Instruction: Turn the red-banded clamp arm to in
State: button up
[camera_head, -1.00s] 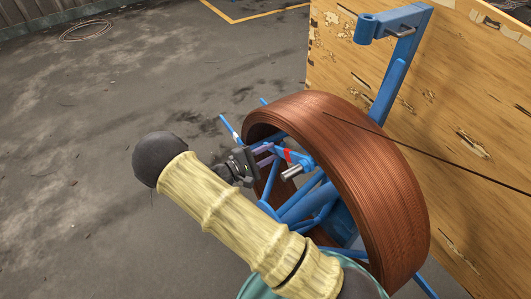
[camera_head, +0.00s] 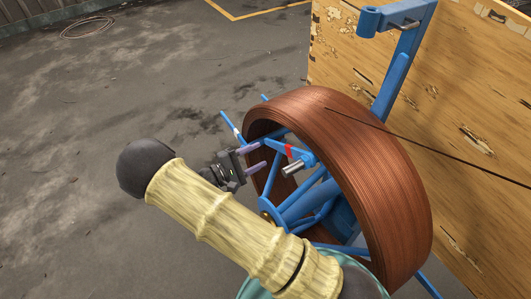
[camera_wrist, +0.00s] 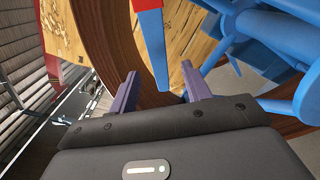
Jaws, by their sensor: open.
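The red-banded clamp arm (camera_head: 296,153) is a blue bar with a red band, inside the near opening of the brown coil (camera_head: 345,140). A short grey metal cylinder (camera_head: 293,169) sits just below the band. In the wrist view the clamp arm (camera_wrist: 154,45) hangs down from the top, its red band at the upper edge and its tapered blue end pointing between my fingers. My gripper (camera_head: 255,156) is open and empty at the left of the clamp arm. Its two purple fingers also show in the wrist view (camera_wrist: 159,72), spread on either side of the bar's tip.
Blue frame spokes (camera_head: 300,203) fill the middle of the coil, and another blue rod (camera_head: 231,126) sticks out at its left. A wooden crate (camera_head: 470,110) and a blue post (camera_head: 395,75) stand behind.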

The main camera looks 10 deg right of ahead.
jog(key=b+v, duration=0.2)
jog(key=v, duration=1)
jog(key=shift+a, duration=0.1)
